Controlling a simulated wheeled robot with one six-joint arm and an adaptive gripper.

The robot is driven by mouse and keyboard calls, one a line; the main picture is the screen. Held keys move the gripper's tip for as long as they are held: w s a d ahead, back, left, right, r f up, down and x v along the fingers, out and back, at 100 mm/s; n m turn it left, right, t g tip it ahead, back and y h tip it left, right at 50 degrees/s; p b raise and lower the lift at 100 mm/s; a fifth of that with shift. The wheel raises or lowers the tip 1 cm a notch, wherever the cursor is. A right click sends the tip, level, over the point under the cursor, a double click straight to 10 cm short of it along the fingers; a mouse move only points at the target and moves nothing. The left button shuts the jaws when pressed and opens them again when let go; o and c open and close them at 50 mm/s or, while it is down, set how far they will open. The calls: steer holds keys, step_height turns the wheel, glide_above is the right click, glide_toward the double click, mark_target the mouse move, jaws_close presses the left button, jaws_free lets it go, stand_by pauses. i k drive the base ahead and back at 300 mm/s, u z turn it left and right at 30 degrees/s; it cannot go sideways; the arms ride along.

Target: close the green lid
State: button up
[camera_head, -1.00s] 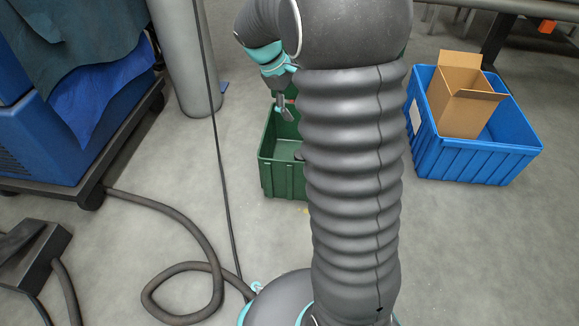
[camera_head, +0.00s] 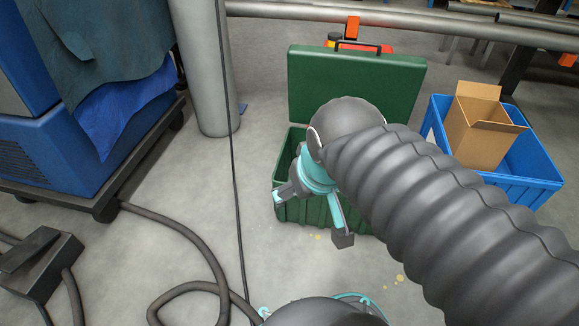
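The green lid (camera_head: 350,85) stands upright and open at the back of the green box (camera_head: 300,212), with a dark handle on its top edge. The box sits on the floor, and its inside is mostly hidden by my arm and wrist. My gripper (camera_head: 313,220) is in front of the lid in the picture, over the front of the box. Its two fingers are spread wide with nothing between them. I cannot tell whether it touches the box.
A blue crate (camera_head: 530,185) holding an open cardboard box (camera_head: 482,128) is to the right. A grey pillar (camera_head: 203,70) and a blue machine on a cart (camera_head: 60,150) stand left. A dark hose (camera_head: 180,235) lies on the floor. A pipe rail (camera_head: 420,20) crosses behind the lid.

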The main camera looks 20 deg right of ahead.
mark_target(392, 82)
steer(key=u, duration=0.3)
steer(key=k, duration=0.35)
steer(key=z, duration=1.2)
steer(key=i, duration=1.05)
steer(key=u, duration=0.6)
